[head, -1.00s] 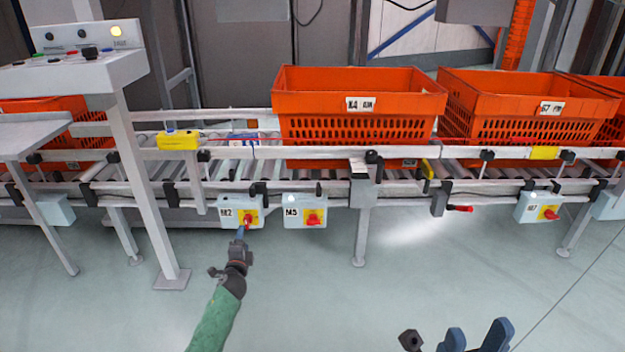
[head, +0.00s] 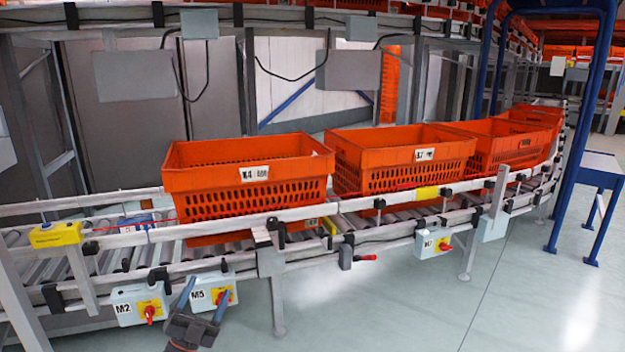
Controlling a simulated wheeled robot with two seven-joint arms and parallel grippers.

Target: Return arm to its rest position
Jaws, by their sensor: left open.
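My left gripper (head: 202,305) shows at the bottom of the head view, its two blue-grey fingers spread and nothing between them. It is in front of the control boxes below the conveyor, and its fingers overlap the M5 box (head: 212,292) in the picture. I cannot tell whether they touch it. The M2 box (head: 140,304), with a red switch on a yellow plate, is left of the gripper. My right gripper is not in view.
The roller conveyor (head: 285,215) carries several orange totes, including the K4 tote (head: 245,185). A yellow box (head: 55,234) sits on the rail at left. The M7 box (head: 433,243) hangs further right. A blue frame (head: 570,110) stands at right. The floor (head: 400,310) in front is clear.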

